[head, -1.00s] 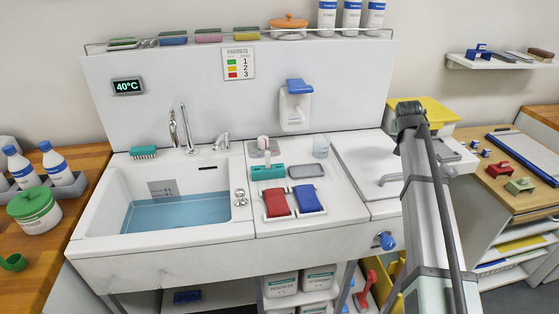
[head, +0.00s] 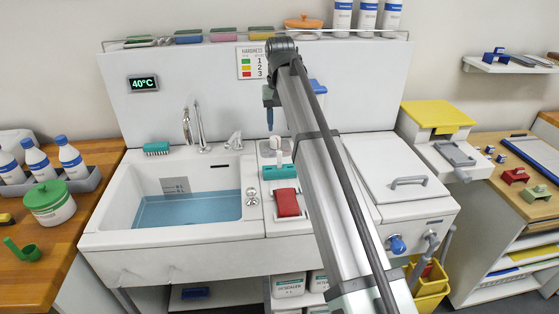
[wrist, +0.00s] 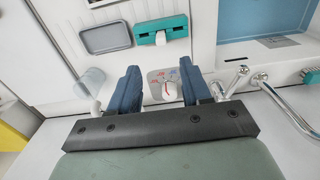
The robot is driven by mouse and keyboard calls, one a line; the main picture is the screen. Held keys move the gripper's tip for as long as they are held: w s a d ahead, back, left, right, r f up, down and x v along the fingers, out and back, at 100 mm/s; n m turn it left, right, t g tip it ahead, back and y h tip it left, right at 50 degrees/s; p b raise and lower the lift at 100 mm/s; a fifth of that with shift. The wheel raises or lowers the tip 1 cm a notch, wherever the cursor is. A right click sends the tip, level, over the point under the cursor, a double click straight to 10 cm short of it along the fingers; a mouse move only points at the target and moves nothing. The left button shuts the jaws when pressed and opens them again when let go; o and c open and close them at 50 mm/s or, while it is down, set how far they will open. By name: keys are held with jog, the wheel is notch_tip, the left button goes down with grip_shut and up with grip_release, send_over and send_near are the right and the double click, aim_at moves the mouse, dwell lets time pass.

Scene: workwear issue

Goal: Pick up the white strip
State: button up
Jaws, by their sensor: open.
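A teal holder (wrist: 161,29) on the white worktop has a small white piece (wrist: 160,38) at its middle edge, which looks like the white strip. In the head view the teal holder (head: 279,172) shows left of my arm, but the strip is too small to make out there. My gripper (wrist: 160,68) is open, with its two blue fingers apart and nothing between them. In the wrist view it is over the dial plate, with the holder beyond the fingertips. In the head view my gripper (head: 270,120) hangs above the worktop behind the holder.
A dial with a white knob (wrist: 170,91) lies below the fingers. A grey tray (wrist: 105,38) and a clear cup (wrist: 90,84) are to the left in the wrist view. The water-filled basin (head: 185,210) and its taps (head: 192,125) stand left, and a red block (head: 287,202) lies in front.

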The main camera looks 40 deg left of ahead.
aim_at(279, 152)
notch_tip(279, 152, down, 14)
jog(key=shift+s+r, duration=0.15)
jog(key=shift+r, duration=0.05)
dwell(0.6)
grip_shut()
dwell(0.4)
